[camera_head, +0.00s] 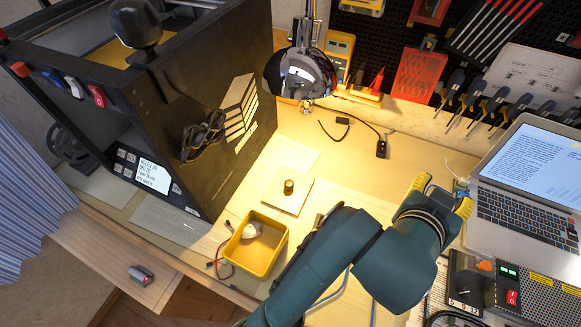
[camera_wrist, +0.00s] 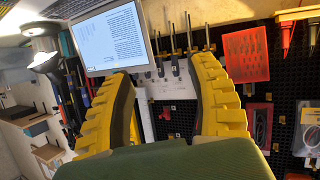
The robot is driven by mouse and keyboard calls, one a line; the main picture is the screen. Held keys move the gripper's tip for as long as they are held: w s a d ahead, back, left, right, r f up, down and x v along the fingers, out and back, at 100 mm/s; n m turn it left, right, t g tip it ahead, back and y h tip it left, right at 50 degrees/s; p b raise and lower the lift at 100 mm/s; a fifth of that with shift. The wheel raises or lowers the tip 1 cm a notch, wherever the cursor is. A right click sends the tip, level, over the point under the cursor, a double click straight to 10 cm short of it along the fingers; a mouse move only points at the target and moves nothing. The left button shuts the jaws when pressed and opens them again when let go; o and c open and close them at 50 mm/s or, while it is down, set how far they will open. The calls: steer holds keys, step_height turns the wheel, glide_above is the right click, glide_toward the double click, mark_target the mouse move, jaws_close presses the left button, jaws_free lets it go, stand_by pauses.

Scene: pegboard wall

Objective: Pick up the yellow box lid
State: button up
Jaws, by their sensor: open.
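A flat, pale square lid (camera_head: 279,197) with a dark round knob (camera_head: 289,187) lies on the lamp-lit worktop in the head view. It looks cream under the light. Just in front and to its left stands an open yellow box (camera_head: 258,267) with a white rounded object (camera_head: 251,230) inside. My gripper (camera_head: 446,194) is to the right of the lid, well apart from it, near the laptop. In the wrist view my gripper (camera_wrist: 160,72) has its yellow fingers spread with nothing between them. That view faces the pegboard and laptop; the lid and box are not in it.
A chrome lamp (camera_head: 300,72) hangs above and behind the lid. A black printer-like machine (camera_head: 205,110) stands left. A laptop (camera_head: 525,190) and power supply (camera_head: 485,285) are right. Red and black leads (camera_head: 222,262) lie beside the box. The worktop between lid and gripper is mostly clear.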

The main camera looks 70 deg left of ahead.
steer(key=s+a+f+n+g+p, duration=0.1)
steer(key=s+a+n+g+p, duration=0.1)
steer(key=a+g+p, duration=0.3)
steer(key=s+a+f+n+g+p, duration=0.1)
steer(key=s+a+p, duration=0.15)
steer(key=a, duration=0.45)
steer(key=n+g+h+p, duration=0.3)
steer(key=n+g+p, duration=0.25)
steer(key=p, duration=0.45)
glide_above(289, 183)
steer(key=w+d, duration=0.1)
steer(key=d, duration=0.1)
step_height(289, 183, down, 4)
steer(key=shift+m+g+h, duration=0.25)
steer(key=shift+h, duration=0.15)
steer(key=f, duration=0.2)
steer(key=f+b, duration=0.1)
steer(key=f, duration=0.1)
steer(key=a+f+b, duration=0.1)
steer(key=f, duration=0.1)
steer(key=shift+s+f, duration=0.3)
steer(key=shift+f, duration=0.05)
steer(key=f, duration=0.2)
steer(key=f+b, duration=0.1)
steer(key=f, duration=0.1)
steer(key=a+f+b, duration=0.1)
steer(key=f, duration=0.1)
steer(key=shift+s, duration=0.2)
steer(key=shift+r, duration=0.1)
jaws_close()
